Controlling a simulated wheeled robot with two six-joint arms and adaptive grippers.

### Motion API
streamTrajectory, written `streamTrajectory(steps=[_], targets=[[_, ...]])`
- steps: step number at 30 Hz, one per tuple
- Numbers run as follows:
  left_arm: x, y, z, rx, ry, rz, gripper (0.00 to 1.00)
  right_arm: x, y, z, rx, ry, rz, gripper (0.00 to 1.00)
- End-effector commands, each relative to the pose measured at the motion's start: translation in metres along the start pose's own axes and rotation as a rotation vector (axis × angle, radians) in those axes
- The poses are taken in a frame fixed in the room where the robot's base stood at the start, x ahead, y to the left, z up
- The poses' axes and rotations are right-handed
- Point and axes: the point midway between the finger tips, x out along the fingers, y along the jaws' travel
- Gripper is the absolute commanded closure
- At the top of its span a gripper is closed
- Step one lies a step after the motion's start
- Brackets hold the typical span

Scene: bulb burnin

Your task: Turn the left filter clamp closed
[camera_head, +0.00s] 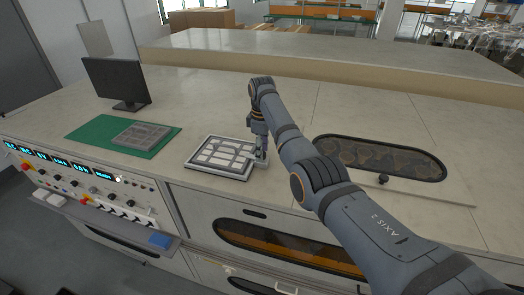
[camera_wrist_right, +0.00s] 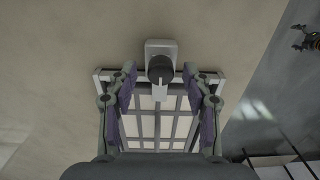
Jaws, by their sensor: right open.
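The filter frame (camera_head: 196,164) is a light, shallow rectangular grid lying flat on the bench, and its bars also show in the wrist view (camera_wrist_right: 157,125). A clamp with a dark round knob (camera_wrist_right: 160,68) on a grey block sits at the middle of one frame edge. Its pale lever (camera_wrist_right: 159,91) points in over the frame. I cannot tell whether this is the left clamp. My right gripper (camera_head: 259,153) is over the frame's right edge, pointing down. Its open fingers (camera_wrist_right: 160,78) are on either side of the knob, apart from it. My left gripper is out of view.
A green mat (camera_head: 92,130) with a grey panel (camera_head: 141,136) and a monitor (camera_head: 117,82) are at the left. A control panel (camera_head: 85,188) is on the front. A dark oval window (camera_head: 380,158) and small knob (camera_head: 383,179) are at the right.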

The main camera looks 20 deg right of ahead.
Motion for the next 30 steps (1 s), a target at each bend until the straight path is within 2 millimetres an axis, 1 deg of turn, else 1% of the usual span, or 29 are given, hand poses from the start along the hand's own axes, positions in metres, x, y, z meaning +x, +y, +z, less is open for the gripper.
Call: streamTrajectory(steps=[9,12,15,19,30], targets=[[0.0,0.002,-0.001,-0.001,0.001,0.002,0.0,-0.074,0.001,0.0,0.0,0.003,0.004,0.5],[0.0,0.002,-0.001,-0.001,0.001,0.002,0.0,-0.093,0.001,0.0,0.0,0.003,0.004,0.5],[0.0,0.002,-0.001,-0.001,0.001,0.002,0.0,-0.107,0.001,0.0,0.0,0.002,0.004,0.5],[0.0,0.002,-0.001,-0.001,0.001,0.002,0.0,-0.115,0.001,0.001,0.001,0.002,0.003,0.5],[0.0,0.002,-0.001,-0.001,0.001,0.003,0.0,-0.115,0.0,0.001,0.0,0.002,0.002,0.5]])
